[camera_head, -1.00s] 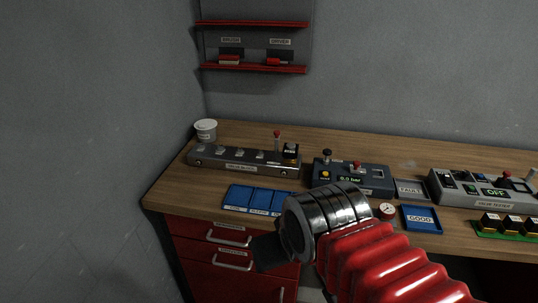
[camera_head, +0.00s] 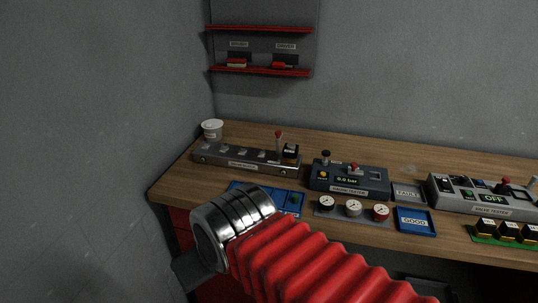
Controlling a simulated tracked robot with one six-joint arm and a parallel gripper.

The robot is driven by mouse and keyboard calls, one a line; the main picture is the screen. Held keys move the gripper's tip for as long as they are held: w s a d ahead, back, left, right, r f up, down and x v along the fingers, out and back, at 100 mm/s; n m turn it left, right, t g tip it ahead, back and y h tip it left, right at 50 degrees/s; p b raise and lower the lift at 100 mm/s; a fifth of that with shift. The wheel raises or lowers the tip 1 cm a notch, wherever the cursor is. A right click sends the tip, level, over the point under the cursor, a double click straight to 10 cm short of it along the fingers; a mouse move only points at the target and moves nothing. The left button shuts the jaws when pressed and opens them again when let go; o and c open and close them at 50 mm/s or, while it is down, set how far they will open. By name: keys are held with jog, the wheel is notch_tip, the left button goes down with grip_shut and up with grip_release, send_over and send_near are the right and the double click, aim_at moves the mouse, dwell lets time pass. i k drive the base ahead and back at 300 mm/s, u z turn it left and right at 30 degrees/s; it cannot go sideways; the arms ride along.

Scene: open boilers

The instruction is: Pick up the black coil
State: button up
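A black coil (camera_head: 291,151), a small dark block with a pale label, sits at the right end of the grey metal valve block (camera_head: 240,163), beside a red-topped stem. More black coils (camera_head: 508,231) stand in a row on the green board (camera_head: 483,239) at the right edge. My arm's metal wrist and red bellows cross the lower middle. My gripper (camera_head: 187,271) is a dark shape at the lower left, in front of the red drawers and well away from the coils. Its fingers are too dark to tell open from shut.
A blue tray (camera_head: 237,187) is partly hidden behind my wrist. Three gauges (camera_head: 353,208) stand before the dark tester (camera_head: 350,181). A GOOD tray (camera_head: 416,222) and grey tester (camera_head: 478,198) are right. A white cup (camera_head: 212,130) stands back left, by the walls.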

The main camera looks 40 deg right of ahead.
aim_at(288, 154)
jog(key=u, duration=1.75)
jog(key=k, duration=1.35)
jog(key=z, duration=1.55)
